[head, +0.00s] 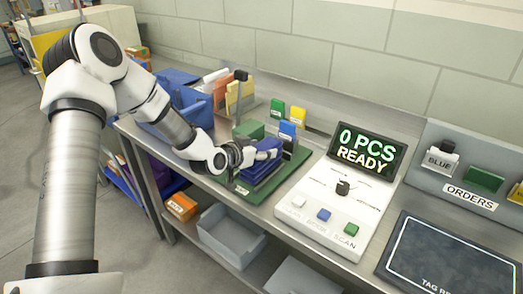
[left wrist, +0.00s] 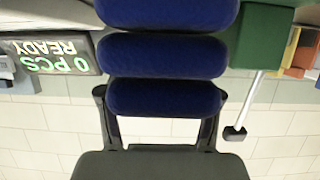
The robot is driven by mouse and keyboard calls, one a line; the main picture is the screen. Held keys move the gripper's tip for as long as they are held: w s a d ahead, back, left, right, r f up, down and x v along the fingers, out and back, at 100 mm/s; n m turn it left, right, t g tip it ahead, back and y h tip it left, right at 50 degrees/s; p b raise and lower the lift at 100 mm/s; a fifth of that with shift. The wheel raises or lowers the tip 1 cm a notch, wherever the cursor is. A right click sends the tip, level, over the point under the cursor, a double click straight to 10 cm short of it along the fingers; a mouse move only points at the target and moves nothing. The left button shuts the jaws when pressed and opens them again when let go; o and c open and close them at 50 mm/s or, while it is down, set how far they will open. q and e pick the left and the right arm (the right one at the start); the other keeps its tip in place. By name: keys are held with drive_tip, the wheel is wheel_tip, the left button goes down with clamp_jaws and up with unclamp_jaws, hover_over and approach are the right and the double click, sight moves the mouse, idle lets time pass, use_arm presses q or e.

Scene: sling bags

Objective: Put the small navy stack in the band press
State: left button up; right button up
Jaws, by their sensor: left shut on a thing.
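The navy stack (head: 262,170) of plump folded pieces sits on a green base plate (head: 246,192) on the bench. My left gripper (head: 248,156) reaches it from the left. In the left wrist view, which is upside down, its fingers (left wrist: 158,98) are on both sides of the end navy piece (left wrist: 160,98), shut on it. Further navy pieces (left wrist: 160,55) lie beyond that one. A green block (head: 249,131) stands behind the stack, with an upright post and dark knob (head: 240,76) near it. I cannot tell for sure which part is the band press. My right gripper is not in view.
A console (head: 335,205) with buttons and a "0 PCS READY" screen (head: 368,150) stands right of the plate. A dark pad (head: 445,262) lies further right. A blue bin (head: 175,95) stands back left. Green, yellow and blue cards (head: 288,130) stand behind the stack.

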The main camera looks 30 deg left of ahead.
use_arm(q)
drive_tip(key=shift+s, duration=0.3)
drive_tip(key=shift+f, duration=0.1)
drive_tip(key=o, duration=1.3)
drive_tip(key=shift+w, duration=0.15)
drive_tip(key=shift+o, duration=0.2)
